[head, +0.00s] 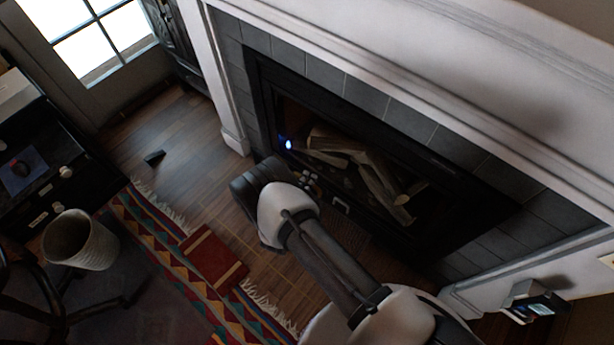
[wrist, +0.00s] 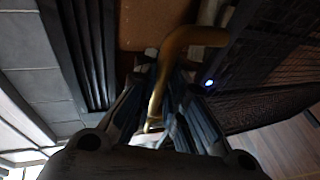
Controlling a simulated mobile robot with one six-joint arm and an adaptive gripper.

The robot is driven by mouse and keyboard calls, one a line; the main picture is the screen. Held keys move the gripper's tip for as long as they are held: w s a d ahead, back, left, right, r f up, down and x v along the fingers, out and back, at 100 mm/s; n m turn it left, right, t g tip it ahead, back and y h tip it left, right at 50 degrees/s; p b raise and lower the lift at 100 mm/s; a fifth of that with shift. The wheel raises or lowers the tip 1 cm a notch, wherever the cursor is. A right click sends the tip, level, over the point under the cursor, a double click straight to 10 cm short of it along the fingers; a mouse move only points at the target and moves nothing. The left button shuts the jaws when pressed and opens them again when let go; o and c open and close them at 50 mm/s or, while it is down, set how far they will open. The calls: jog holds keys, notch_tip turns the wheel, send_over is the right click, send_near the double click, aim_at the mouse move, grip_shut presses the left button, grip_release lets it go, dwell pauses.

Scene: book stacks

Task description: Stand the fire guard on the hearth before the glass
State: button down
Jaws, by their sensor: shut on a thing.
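My gripper (wrist: 165,100) is shut on a curved brass-coloured handle (wrist: 184,45) in the wrist view. A dark mesh panel (wrist: 262,108) shows at the right there and looks like part of the fire guard; how it joins the handle is unclear. In the head view, my arm reaches to the front of the fireplace, and the guard cannot be made out clearly. The dark glass front (head: 385,165) has pale logs (head: 365,165) behind it. The hearth is partly hidden by my arm.
A patterned rug (head: 160,235) with a dark red flat object (head: 213,258) lies left of my arm. A pale bin (head: 82,240) stands at the left. A white surround (head: 232,130) frames the fireplace.

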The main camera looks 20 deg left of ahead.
jog(key=shift+w+a+f+b, duration=0.1)
jog(key=shift+f+b, duration=0.75)
jog(key=shift+f, duration=1.5)
jog(key=c, duration=2.1)
grip_release()
jog(key=shift+f, duration=0.25)
jog(key=o, duration=0.4)
jog(key=shift+o, duration=0.2)
jog(key=shift+r, duration=0.2)
jog(key=p+v, duration=0.3)
jog(key=v, duration=0.9)
